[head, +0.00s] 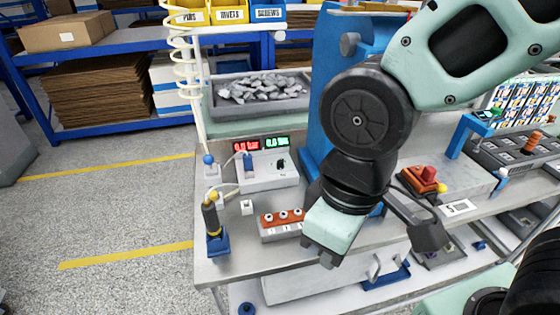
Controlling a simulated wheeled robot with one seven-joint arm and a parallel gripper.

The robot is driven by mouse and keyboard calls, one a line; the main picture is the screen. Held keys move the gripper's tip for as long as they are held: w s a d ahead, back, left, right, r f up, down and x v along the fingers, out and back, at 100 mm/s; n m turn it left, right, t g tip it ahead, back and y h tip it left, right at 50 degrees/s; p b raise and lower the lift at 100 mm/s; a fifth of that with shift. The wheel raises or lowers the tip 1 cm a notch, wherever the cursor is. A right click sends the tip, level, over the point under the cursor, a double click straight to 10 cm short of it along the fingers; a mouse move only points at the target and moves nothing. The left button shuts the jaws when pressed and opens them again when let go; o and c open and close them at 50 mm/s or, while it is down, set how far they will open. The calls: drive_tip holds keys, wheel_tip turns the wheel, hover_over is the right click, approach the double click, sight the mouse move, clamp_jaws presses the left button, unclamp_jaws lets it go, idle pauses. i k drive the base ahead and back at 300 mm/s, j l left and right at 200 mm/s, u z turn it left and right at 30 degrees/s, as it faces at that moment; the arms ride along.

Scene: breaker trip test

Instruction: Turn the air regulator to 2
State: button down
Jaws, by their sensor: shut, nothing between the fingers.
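A light grey control box (268,170) stands on the bench left of my arm, and I take it to be the air regulator. A dark round knob (281,164) sits on its right side, too small for its setting to be read. Behind the box are a red display (246,146), which seems to read 0.0 bar, and a green display (277,143), which seems to read 0.0. My gripper (319,256) points down near the bench's front edge, to the right of and nearer than the box. Its fingers are shut and empty, apart from the knob.
An orange block with white-topped knobs (283,219) lies between the box and my gripper. A dark tool in a blue holder (216,240) and a coiled hose (184,75) stand left. A grey tray of metal parts (258,105) is behind. A red-topped device (424,180) is right.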

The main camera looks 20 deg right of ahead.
sight(280, 166)
drive_tip(key=i+j+u, duration=0.6)
drive_tip(key=u, duration=0.3)
drive_tip(key=i, duration=0.1)
